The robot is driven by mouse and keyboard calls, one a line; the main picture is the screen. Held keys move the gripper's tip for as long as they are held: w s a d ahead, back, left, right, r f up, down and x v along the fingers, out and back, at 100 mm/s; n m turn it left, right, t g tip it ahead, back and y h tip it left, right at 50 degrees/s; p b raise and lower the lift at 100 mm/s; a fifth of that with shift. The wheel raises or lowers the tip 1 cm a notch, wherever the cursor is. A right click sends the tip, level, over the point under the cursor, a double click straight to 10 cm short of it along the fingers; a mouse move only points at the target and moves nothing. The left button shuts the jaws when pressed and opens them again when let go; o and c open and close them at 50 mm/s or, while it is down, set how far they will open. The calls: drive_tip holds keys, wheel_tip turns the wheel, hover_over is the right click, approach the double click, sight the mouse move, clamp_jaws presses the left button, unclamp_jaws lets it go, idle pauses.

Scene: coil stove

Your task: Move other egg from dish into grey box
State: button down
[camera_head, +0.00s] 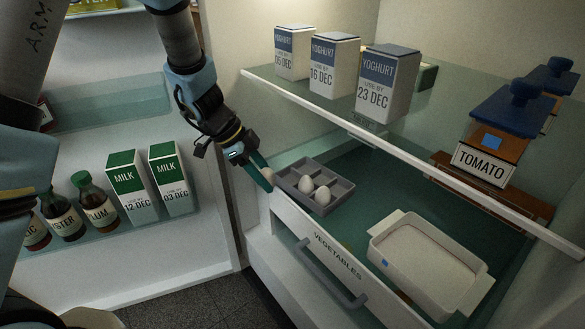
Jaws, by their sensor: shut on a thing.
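My gripper (265,176) is at the left of the grey box, by the drawer's left corner. It is shut on a pale egg (267,173), mostly hidden by the fingers. I cannot tell its exact height over the drawer edge. The white dish (378,238) with handles stands at the right of the drawer and looks empty.
A glass shelf (420,165) with several yoghurt cartons (388,82) and a tomato container (485,163) overhangs the drawer (338,245). The fridge door at left holds milk cartons (128,188) and bottles (97,205).

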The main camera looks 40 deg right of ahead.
hover_over(291, 182)
drive_tip(key=shift+f+b, duration=0.7)
drive_tip(key=shift+f, duration=1.1)
